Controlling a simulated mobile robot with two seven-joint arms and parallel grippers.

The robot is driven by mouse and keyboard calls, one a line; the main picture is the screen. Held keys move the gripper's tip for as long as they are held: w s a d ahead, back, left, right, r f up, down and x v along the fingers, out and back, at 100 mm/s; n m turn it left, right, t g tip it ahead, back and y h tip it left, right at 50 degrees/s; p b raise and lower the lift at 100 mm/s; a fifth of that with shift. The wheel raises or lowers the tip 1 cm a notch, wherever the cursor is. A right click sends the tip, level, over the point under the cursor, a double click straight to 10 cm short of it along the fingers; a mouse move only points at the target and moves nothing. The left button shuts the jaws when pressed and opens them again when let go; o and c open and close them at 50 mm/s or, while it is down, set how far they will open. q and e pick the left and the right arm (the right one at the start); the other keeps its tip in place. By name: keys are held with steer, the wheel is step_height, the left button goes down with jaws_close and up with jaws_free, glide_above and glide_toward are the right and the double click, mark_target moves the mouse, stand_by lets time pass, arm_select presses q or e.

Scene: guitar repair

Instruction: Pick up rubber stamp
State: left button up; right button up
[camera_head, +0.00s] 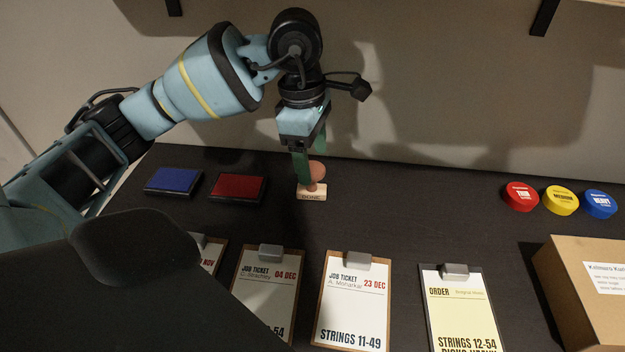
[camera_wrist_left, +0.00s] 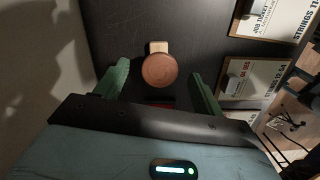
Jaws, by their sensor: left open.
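The rubber stamp (camera_head: 312,194) stands upright on the dark table, with a pale wooden block marked "DONE" and a round brown knob. My left gripper (camera_head: 309,178) points down at it from above, its green fingers partly hiding the knob. In the left wrist view the stamp (camera_wrist_left: 159,70) shows its round knob from above, lying ahead of and between the open green fingers of my left gripper (camera_wrist_left: 160,80). The fingers look apart from the knob. My right gripper is not in view.
A blue ink pad (camera_head: 174,180) and a red ink pad (camera_head: 237,188) lie left of the stamp. Clipboards with job tickets (camera_head: 352,300) line the front. Red, yellow (camera_head: 561,200) and blue round tins sit at the right, behind a cardboard box (camera_head: 585,290). The wall stands close behind.

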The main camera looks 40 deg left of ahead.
mark_target(313, 177)
arm_select(q)
steer(key=shift+d+f, duration=0.1)
steer(key=shift+f, duration=2.65)
steer(key=c, duration=1.1)
